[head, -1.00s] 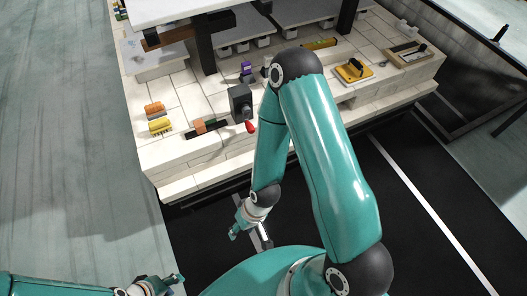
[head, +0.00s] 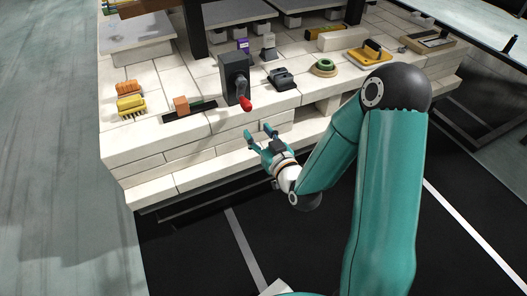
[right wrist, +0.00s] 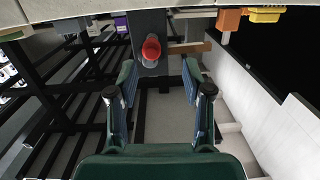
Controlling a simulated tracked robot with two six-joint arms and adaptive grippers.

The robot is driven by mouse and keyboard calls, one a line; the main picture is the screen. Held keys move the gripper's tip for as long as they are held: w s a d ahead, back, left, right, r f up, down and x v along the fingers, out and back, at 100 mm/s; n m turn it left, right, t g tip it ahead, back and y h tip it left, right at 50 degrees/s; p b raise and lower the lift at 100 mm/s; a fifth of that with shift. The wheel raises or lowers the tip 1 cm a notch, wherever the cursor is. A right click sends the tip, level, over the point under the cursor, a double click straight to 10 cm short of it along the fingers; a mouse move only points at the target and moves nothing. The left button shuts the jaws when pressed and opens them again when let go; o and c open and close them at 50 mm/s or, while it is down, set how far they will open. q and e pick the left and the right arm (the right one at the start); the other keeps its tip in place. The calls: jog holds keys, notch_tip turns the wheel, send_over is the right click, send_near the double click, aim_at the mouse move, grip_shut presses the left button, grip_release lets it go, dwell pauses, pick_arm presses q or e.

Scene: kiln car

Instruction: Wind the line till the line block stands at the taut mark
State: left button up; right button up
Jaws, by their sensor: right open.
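A dark grey winch box (head: 236,75) stands on the pale brick deck, and a crank with a red knob (head: 246,104) sticks out from its front. An orange-brown block (head: 181,104), which looks like the line block, sits on a dark track (head: 204,107) left of the winch. I cannot make out the taut mark or the line. My right gripper (head: 260,136) is open and empty in front of the deck, below and slightly right of the knob. In the right wrist view the red knob (right wrist: 151,50) shows beyond the open fingers (right wrist: 160,78), apart from them. My left gripper is out of view.
Orange (head: 128,87) and yellow (head: 131,104) brushes lie left of the track. Dark posts stand behind. Open floor lies before the deck.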

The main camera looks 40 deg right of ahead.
aim_at(249, 111)
jog(key=shift+t+h, duration=0.4)
jog(key=p+x, duration=0.1)
jog(key=x, duration=0.2)
jog(key=p+x, duration=0.1)
jog(key=x, duration=0.1)
jog(key=d+r+p+x, duration=0.1)
jog(key=p+x, duration=0.1)
jog(key=x, duration=0.1)
jog(key=shift+w+d, duration=0.1)
jog(key=shift+w, duration=0.05)
jog(key=shift+f, duration=0.2)
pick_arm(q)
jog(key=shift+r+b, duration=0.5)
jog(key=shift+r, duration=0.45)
pick_arm(e)
jog(key=shift+w, duration=0.15)
jog(key=shift+r, duration=0.1)
jog(key=shift+b, duration=0.45)
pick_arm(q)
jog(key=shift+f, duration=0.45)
